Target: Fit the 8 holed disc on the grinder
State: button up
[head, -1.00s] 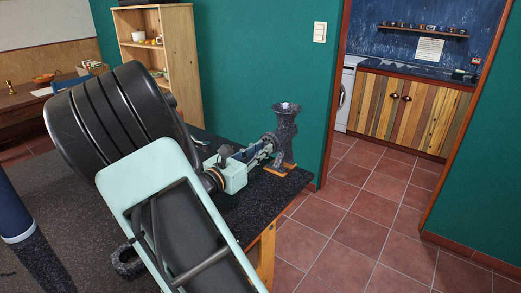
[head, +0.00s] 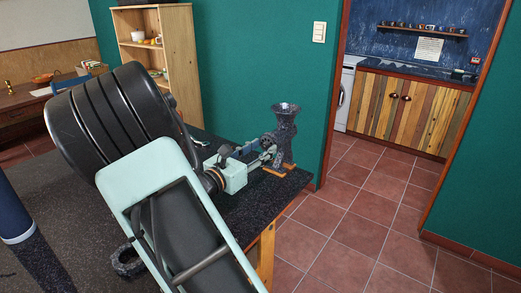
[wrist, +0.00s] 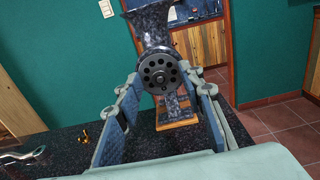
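The speckled dark grinder (head: 284,135) stands upright on a wooden base at the table's far right corner. It also shows in the wrist view (wrist: 150,28). The dark disc (wrist: 158,74), with a ring of small holes and a centre hole, sits face-on at the grinder's round mouth. Whether it is fully seated cannot be seen. My gripper (wrist: 158,78) is open, with its two fingers apart on the left and right of the disc and gaps beside it. In the head view my gripper (head: 260,148) is just in front of the grinder.
The dark speckled table (head: 248,212) carries a small brass piece (wrist: 84,137) and a silvery metal part (wrist: 22,155), left of my gripper. A dark ring-shaped part (head: 127,263) lies near the front. A green wall (head: 250,60) rises behind the grinder.

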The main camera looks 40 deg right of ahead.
jog(key=shift+c, duration=0.6)
jog(key=shift+a, duration=0.15)
jog(key=p+v, duration=0.1)
jog(key=v, duration=0.4)
jog(key=shift+s+a+p, duration=0.2)
jog(key=shift+a+p, duration=0.15)
